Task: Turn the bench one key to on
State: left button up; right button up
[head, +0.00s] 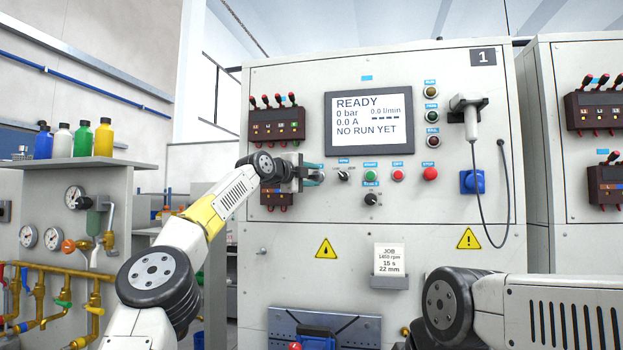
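Bench one is the pale grey cabinet (470,80) marked 1. Its screen (368,119) reads READY, 0 bar, 0.0 A, NO RUN YET. My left gripper (317,177) is at the panel, below and left of the screen, with its teal-tipped fingers against the left end of the control row. The key is not clearly visible; the fingers cover the spot under the leftmost label, and I cannot tell whether they hold anything. A small dark switch (343,175) sits just right of the fingertips. My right arm shows at the lower right, its gripper out of view.
Right of the gripper are a green button (370,175), a red button (398,175), a larger red button (430,174) and a black knob (371,200). Breaker blocks (277,124) sit above left. A handheld device (468,112) hangs by a cable. A job card (390,258) is below.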

pick_arm(q)
jog(key=shift+s+a+r, duration=0.1)
jog(key=shift+s+a, duration=0.25)
jog(key=shift+a, duration=0.05)
jog(key=v, duration=0.6)
jog(key=shift+s+a, duration=0.15)
jog(key=shift+s, duration=0.2)
jog(key=s+d+f+g+y, duration=0.2)
jog(key=s+d+f+g, duration=0.1)
jog(key=s+d+f, duration=0.65)
jog(key=s+f+n+g+y, duration=0.1)
jog(key=s+f+n+y, duration=0.25)
jog(key=s+f, duration=0.35)
jog(key=s+a+f+n+g+y, duration=0.1)
jog(key=s+a+f+n+y, duration=0.1)
jog(key=s+a+f+n, duration=0.9)
jog(key=s+a+f+n+g+y, duration=0.2)
jog(key=s+a+f+n, duration=0.9)
jog(key=s+a, duration=0.5)
jog(key=shift+s+a+g, duration=0.25)
jog(key=shift+a+g, duration=0.05)
